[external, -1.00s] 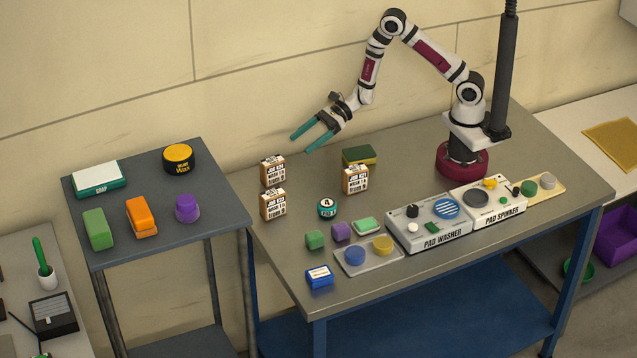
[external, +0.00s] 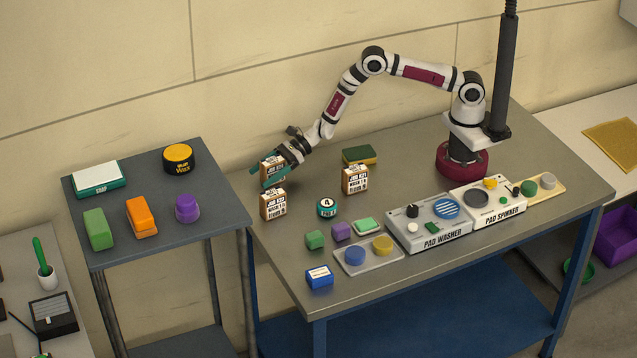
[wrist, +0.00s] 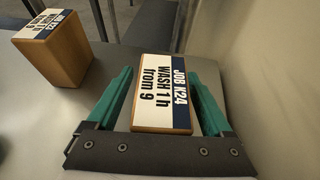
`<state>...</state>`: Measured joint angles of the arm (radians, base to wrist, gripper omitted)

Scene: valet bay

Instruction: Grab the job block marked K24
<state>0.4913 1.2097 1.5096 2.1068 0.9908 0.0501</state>
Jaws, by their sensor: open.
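The job block marked K24 (wrist: 164,95) is a wooden block with a white and dark-blue label reading "JOB K24 WASH 1h from 9" in the wrist view. In the external view it stands at the back left of the bench (external: 267,166), partly hidden by my gripper. My gripper (external: 266,179) has teal fingers. In the wrist view my gripper (wrist: 160,92) is open, with one finger on each side of the block. I cannot tell whether a finger touches it.
A second job block (external: 273,205) stands just in front, also at upper left in the wrist view (wrist: 60,55). A third job block (external: 355,180) stands to the right, with a sponge (external: 360,155) behind it. A round teal item marked 4 (external: 327,208) is nearby. The wall is close behind.

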